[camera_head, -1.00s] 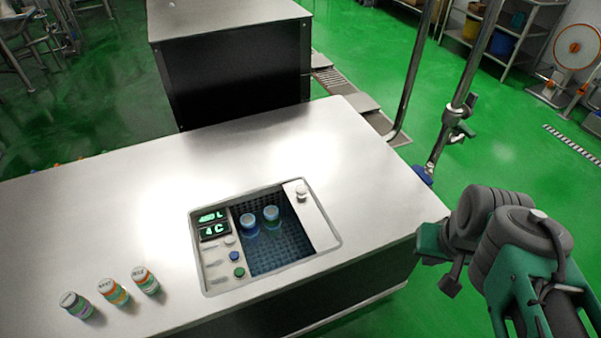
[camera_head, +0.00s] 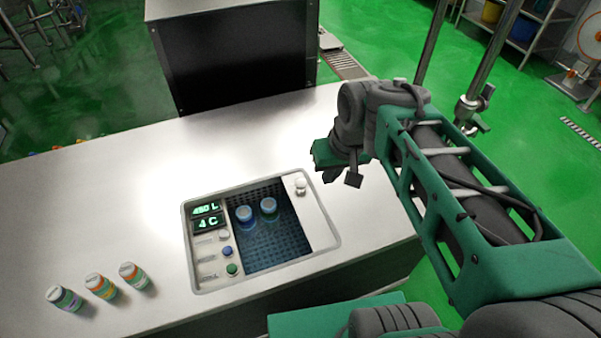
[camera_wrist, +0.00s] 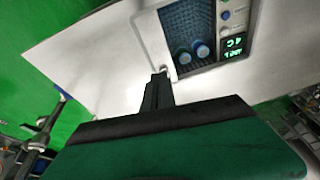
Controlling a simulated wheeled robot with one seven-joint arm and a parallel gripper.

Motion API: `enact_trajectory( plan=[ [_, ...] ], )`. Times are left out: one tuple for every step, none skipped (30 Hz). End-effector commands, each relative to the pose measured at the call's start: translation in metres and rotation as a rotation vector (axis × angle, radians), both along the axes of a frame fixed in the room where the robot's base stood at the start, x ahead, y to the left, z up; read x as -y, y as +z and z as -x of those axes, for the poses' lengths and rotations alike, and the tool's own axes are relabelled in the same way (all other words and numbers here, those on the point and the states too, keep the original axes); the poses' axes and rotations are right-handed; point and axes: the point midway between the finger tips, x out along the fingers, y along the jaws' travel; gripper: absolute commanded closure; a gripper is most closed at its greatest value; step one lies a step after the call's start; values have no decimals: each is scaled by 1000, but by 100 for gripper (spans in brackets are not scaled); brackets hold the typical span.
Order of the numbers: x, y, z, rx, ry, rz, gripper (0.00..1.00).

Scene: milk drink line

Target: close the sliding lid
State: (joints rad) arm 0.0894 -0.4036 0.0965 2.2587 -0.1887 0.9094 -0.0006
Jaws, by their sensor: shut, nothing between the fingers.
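The sliding lid (camera_head: 312,214) is a pale panel with a round knob (camera_head: 300,184) at its far end. It is slid to the right side of the sunken bay, and the perforated well (camera_head: 268,243) beside it is open. Two blue-capped bottles (camera_head: 246,214) stand in the well. My gripper (camera_head: 342,178) is above the counter, just right of the knob, and looks empty. In the wrist view my gripper's dark fingers (camera_wrist: 160,80) are together, with their tips close to the knob (camera_wrist: 163,69). I cannot tell whether they touch it.
A control panel (camera_head: 215,240) with green displays and buttons is left of the well. Three small bottles (camera_head: 101,286) stand at the counter's front left. The metal counter (camera_head: 130,190) is otherwise clear. A dark cabinet (camera_head: 235,65) stands behind it.

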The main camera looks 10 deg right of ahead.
Motion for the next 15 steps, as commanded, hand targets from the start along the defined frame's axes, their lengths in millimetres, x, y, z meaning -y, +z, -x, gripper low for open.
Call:
enact_trajectory(
  plan=[
    [0,-9,-29,-12,30,-31,100],
    [0,-12,-46,-14,55,-53,100],
    [0,-16,-69,-15,89,-81,100],
    [2,-20,-86,-15,115,-104,100],
    [4,-26,-102,-15,141,-127,100],
    [9,-34,-122,-12,174,-155,100],
    [14,-42,-136,-12,198,-177,100],
    [21,-50,-149,-9,221,-200,100],
    [30,-63,-165,-4,252,-229,100],
    [37,-74,-176,-1,276,-252,100],
    [46,-85,-185,4,298,-273,100],
    [57,-100,-194,11,328,-301,100],
    [65,-112,-200,17,349,-320,100],
    [73,-122,-204,23,368,-338,100],
    [82,-136,-207,30,393,-359,100]
  ],
)
